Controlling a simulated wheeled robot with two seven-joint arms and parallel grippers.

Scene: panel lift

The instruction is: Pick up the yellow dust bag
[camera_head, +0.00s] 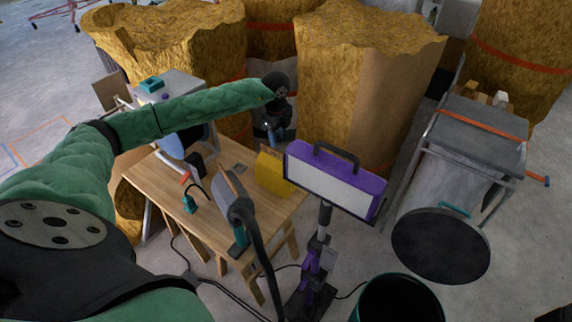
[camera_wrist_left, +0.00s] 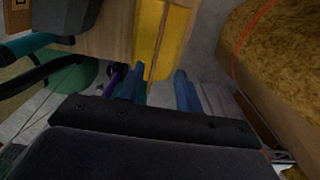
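The yellow dust bag (camera_head: 272,175) stands on the wooden table (camera_head: 225,165) near its right edge. In the left wrist view the bag (camera_wrist_left: 162,40) lies beyond my fingertips, roughly in line with the gap between them. My left gripper (camera_head: 277,133) hangs at the far side of the table, just behind the bag in the picture, apart from it. In the left wrist view its two blue fingers (camera_wrist_left: 160,88) stand apart with nothing between them. My right gripper is not in view.
A purple-framed lamp panel (camera_head: 335,182) on a stand is right of the table. A black hose (camera_head: 250,220) rises in front. Large straw-coloured sacks (camera_head: 355,90) stand behind. A teal tool (camera_head: 189,203) lies on the table. A grey bin (camera_head: 445,160) is at right.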

